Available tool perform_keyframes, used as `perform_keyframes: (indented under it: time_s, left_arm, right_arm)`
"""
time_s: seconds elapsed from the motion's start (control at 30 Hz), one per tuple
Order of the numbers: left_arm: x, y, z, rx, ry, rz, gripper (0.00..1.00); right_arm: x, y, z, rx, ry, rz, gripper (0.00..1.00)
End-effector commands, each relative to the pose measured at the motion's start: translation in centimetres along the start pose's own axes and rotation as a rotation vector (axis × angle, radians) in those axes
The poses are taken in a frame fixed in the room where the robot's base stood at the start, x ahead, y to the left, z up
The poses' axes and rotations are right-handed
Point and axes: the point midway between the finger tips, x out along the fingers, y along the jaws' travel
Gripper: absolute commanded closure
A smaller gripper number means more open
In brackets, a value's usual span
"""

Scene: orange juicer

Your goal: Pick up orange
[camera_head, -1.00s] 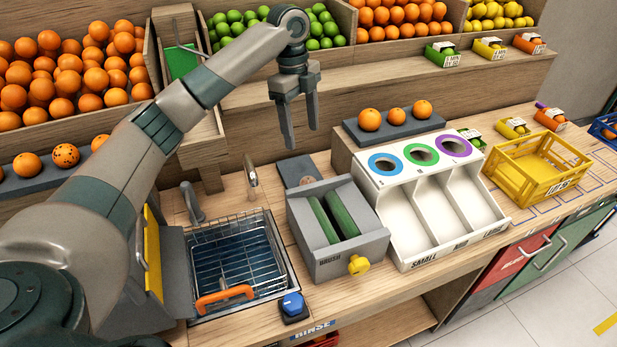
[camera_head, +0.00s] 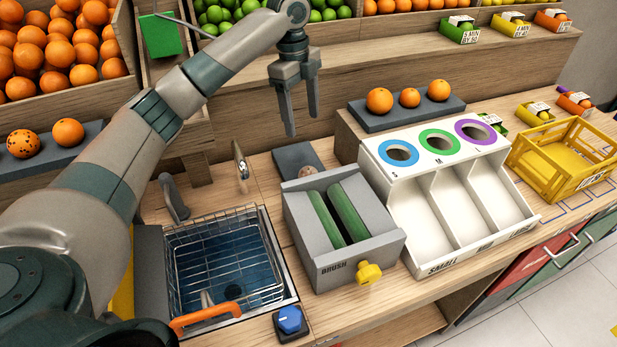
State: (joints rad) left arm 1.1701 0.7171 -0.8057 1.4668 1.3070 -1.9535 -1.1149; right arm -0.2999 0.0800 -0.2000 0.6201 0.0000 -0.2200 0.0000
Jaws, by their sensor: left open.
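Three single oranges, a left one (camera_head: 379,101), a middle one (camera_head: 409,97) and a right one (camera_head: 438,90), sit in a row on a dark grey slab behind the sorting box. Many oranges (camera_head: 60,53) fill the bin at the upper left. My left gripper (camera_head: 301,122) is open and empty, fingers pointing down, in front of the wooden shelf and left of the three oranges. My right gripper is not in view.
A white sorting box (camera_head: 450,215) with ringed holes stands right of the grey brush unit (camera_head: 335,262). A sink with a wire basket (camera_head: 215,255) is at the left front. A yellow crate (camera_head: 560,160) stands at the right. Limes (camera_head: 225,15) fill a bin behind.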

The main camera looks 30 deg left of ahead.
Motion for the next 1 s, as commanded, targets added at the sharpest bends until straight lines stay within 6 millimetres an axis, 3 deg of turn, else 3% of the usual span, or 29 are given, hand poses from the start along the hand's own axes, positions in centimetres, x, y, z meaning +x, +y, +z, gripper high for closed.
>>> perform_keyframes:
  time_s: [0.47, 0.67, 1.0]
  left_arm:
    - [0.5, 0.0, 0.0, 0.0, 0.0, 0.002, 0.35]
    - [2.9, 0.1, 0.0, -0.001, 0.0, 0.003, 0.35]
    - [8.9, 0.1, 0.0, -0.001, 0.0, 0.004, 0.35]
  right_arm:
    - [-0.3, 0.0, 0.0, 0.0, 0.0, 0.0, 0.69]
    - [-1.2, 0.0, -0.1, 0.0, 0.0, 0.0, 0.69]
    - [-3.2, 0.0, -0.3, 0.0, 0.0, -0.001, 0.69]
